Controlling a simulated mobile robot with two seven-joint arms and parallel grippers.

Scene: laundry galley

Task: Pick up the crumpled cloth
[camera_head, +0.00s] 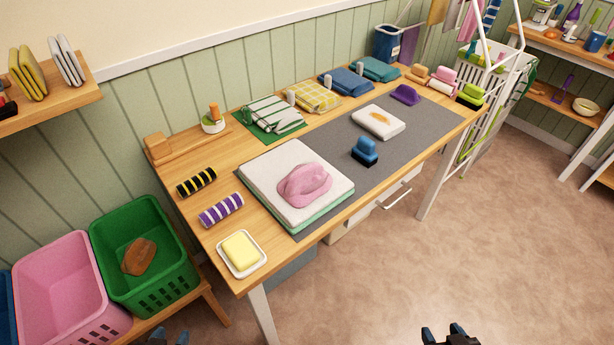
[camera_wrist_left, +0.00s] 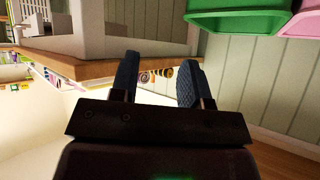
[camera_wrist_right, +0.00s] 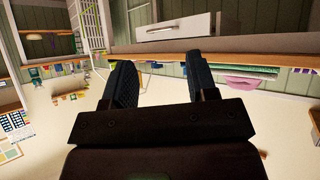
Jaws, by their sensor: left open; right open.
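The crumpled pink cloth (camera_head: 305,184) lies in a rounded heap on a flat white pad (camera_head: 265,176) on the wooden table. A pink patch that looks like it (camera_wrist_right: 245,83) also shows in the right wrist view. My left gripper (camera_head: 166,340) is at the bottom edge, left of the table's front leg, open and empty; its spread fingers show in the left wrist view (camera_wrist_left: 160,82). My right gripper (camera_head: 446,333) is at the bottom edge over the floor, open and empty, with its fingers apart in the right wrist view (camera_wrist_right: 160,85). Both are well apart from the cloth.
A butter-like yellow block on a white dish (camera_head: 241,254), a purple striped roll (camera_head: 221,210) and a blue-handled block (camera_head: 365,151) stand around the pad. Folded cloths (camera_head: 273,116) line the back. A green basket (camera_head: 183,236) stands left of the table. The floor in front is clear.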

